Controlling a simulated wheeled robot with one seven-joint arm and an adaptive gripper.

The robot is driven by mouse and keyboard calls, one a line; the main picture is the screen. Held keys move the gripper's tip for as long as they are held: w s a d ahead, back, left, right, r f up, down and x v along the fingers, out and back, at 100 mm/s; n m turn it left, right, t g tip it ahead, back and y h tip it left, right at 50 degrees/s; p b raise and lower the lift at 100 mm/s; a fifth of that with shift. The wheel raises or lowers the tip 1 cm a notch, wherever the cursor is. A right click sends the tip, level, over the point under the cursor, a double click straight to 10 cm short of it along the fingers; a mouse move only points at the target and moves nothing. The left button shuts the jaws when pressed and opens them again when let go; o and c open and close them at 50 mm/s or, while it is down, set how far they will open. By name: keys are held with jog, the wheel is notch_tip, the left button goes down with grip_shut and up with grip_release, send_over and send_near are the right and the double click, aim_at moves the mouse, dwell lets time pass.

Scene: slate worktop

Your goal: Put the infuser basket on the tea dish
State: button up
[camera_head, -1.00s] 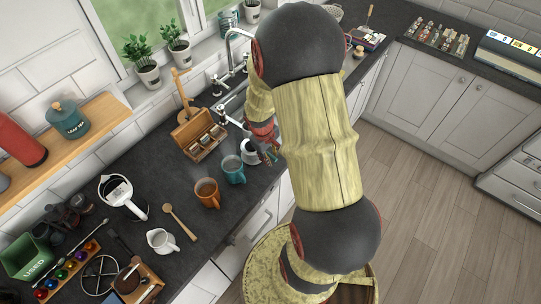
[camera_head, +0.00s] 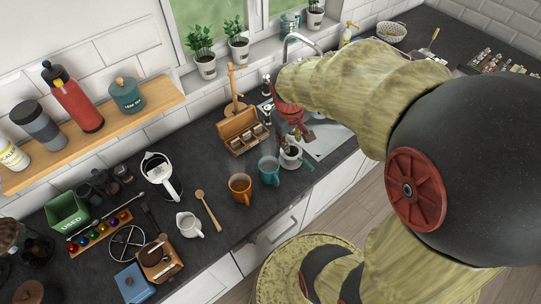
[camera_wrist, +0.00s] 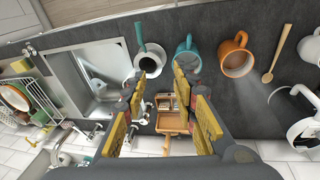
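A white cup (camera_head: 290,158) stands on the worktop by the sink, with something dark inside and a green piece beside or over its rim. It also shows in the wrist view (camera_wrist: 150,61), with the green piece (camera_wrist: 139,34) sticking up. I cannot tell whether the dark part is the infuser basket, nor pick out the tea dish for certain. My gripper (camera_wrist: 161,82) is open and empty, its yellow-padded fingers apart above the worktop between the cup and the wooden tea box (camera_wrist: 170,121). In the head view my arm partly hides it.
A teal mug (camera_head: 269,171) and an orange mug (camera_head: 240,188) stand left of the cup. The open tea box (camera_head: 243,131) is behind them. The sink (camera_head: 326,140) lies to the right. A wooden spoon (camera_head: 208,210), milk jug (camera_head: 188,224) and kettle (camera_head: 160,172) are further left.

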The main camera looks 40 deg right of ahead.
jog(key=s+a+r+t+y, duration=0.1)
jog(key=s+a+r+t, duration=0.1)
jog(key=s+a+r, duration=0.2)
jog(key=s+a+r+t+y, duration=0.1)
jog(key=s+a+r+t, duration=0.1)
jog(key=s+a+r, duration=0.3)
jog(key=a+r, duration=0.4)
jog(key=a, duration=0.4)
jog(key=shift+r, duration=0.4)
jog(key=shift+f, duration=0.1)
notch_tip(320, 180, down, 14)
jog(key=b, duration=1.4)
